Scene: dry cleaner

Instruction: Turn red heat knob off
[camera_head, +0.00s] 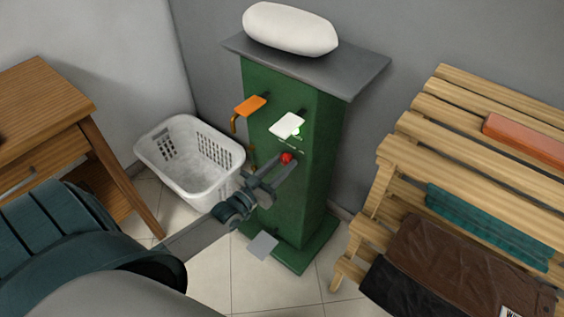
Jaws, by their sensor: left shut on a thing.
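The red heat knob (286,158) is on the front face of the green cabinet (320,150), below a white plate (287,125). My left gripper (282,170) reaches in from the lower left, with its fingers on either side of the knob. It is shut on the red knob, whose lower part is partly hidden by the fingers. The knob's turn position is too small to tell. My right gripper is not in view.
An orange lever (250,106) sticks out left of the white plate. A white basket (185,160) stands left of the cabinet. A wooden bench (440,130) with folded items is at the right. A grey pedal (262,246) is near the floor.

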